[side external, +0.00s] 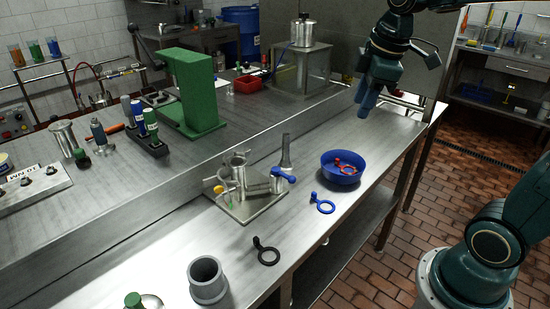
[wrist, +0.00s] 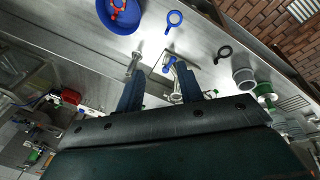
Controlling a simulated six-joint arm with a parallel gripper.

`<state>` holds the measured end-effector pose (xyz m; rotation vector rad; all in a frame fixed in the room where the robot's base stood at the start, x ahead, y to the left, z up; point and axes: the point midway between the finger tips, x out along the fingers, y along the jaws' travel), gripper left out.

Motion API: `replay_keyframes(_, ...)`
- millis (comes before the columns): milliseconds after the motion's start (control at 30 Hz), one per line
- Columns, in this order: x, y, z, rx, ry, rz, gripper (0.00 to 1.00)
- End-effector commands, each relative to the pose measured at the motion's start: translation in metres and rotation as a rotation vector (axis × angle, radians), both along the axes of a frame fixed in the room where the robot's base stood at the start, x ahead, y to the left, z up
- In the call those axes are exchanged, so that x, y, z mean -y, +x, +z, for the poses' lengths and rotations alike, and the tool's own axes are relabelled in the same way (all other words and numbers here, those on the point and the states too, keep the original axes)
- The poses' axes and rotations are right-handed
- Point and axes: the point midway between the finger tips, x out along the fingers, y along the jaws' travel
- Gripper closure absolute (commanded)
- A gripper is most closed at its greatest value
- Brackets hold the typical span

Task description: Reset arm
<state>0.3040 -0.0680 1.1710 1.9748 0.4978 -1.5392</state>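My gripper (side external: 364,104) hangs high above the far end of the bench in the side external view, empty. In the wrist view my gripper (wrist: 160,73) has its two blue fingers wide apart, with nothing between them. The metal valve fixture (side external: 240,200) stands on a plate at mid-bench, with a blue handle (side external: 282,174) on its right and a yellow knob (side external: 219,189) on its left. A loose blue ring handle (side external: 323,206) and a black ring handle (side external: 268,256) lie on the bench. A blue bowl (side external: 341,179) holds a red handle (side external: 348,168).
A grey cup (side external: 207,281) stands near the front of the bench, beside a green-topped part (side external: 134,299). A slim metal post (side external: 286,153) stands behind the blue ring. A green press (side external: 193,92) and bottles (side external: 138,118) occupy the raised shelf. The bench beyond the bowl is clear.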

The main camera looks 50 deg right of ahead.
Motion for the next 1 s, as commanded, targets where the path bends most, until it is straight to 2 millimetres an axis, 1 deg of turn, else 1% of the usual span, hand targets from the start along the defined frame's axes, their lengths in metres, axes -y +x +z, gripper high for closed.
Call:
replay_keyframes(33,-0.008,-0.011,0.002,0.023,0.013,-0.040,0.63)
replay_keyframes(100,-0.017,-0.023,0.002,0.050,0.035,-0.105,0.63)
replay_keyframes(300,-0.040,-0.061,-0.001,0.122,0.113,-0.287,0.63)
replay_keyframes(500,-0.056,-0.096,-0.012,0.185,0.206,-0.461,0.63)
replay_keyframes(600,-0.062,-0.109,-0.017,0.208,0.250,-0.532,0.63)
replay_keyframes(700,-0.066,-0.118,-0.022,0.224,0.284,-0.585,0.63)
replay_keyframes(800,-0.067,-0.124,-0.025,0.233,0.305,-0.618,0.63)
replay_keyframes(1000,-0.068,-0.126,-0.027,0.235,0.315,-0.636,0.63)
